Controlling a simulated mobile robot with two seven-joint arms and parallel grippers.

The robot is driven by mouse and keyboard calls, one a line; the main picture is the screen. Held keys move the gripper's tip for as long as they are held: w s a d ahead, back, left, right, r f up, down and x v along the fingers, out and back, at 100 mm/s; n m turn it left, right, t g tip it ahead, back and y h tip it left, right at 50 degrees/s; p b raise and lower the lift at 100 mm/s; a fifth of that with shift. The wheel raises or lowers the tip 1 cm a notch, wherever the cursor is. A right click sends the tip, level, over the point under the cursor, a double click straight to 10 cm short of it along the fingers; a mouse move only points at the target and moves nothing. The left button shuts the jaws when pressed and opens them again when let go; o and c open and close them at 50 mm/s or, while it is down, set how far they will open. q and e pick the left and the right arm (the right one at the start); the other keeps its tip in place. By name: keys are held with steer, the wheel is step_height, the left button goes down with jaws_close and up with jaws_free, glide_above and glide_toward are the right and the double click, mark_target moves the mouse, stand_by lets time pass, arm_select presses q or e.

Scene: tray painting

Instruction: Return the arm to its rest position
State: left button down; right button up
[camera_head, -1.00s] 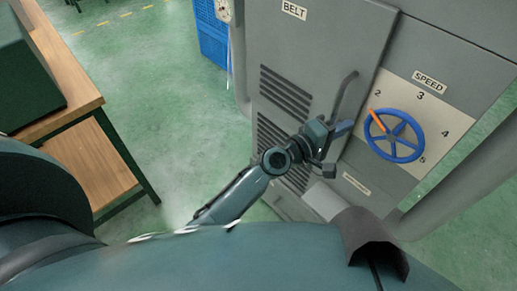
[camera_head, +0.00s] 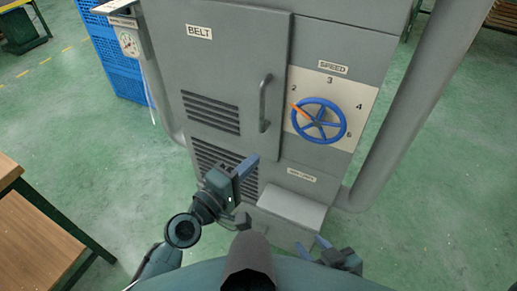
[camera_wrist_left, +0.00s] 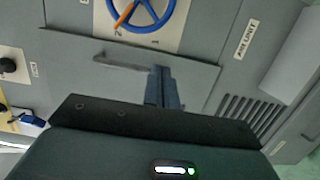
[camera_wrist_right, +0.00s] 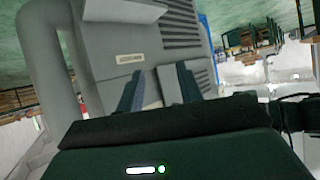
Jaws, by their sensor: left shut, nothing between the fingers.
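My left gripper (camera_head: 248,167) is at the lower middle of the head view, in front of the grey machine and below and left of the door handle (camera_head: 265,103). Its fingers are together and empty. My right gripper (camera_head: 325,246) is low in the head view, near the machine's foot. In the right wrist view its two fingers (camera_wrist_right: 158,88) stand apart with nothing between them.
The grey machine has a BELT door (camera_head: 215,65) with vents and a blue SPEED handwheel (camera_head: 319,121) whose orange mark points near 2. A wooden table (camera_head: 35,235) stands at the left, and blue crates (camera_head: 115,65) behind. Green floor (camera_head: 85,150) is free between.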

arm_select(q)
steer(key=shift+s+a, duration=0.25)
steer(key=shift+s, duration=0.25)
arm_select(e)
steer(key=shift+w+d, duration=0.1)
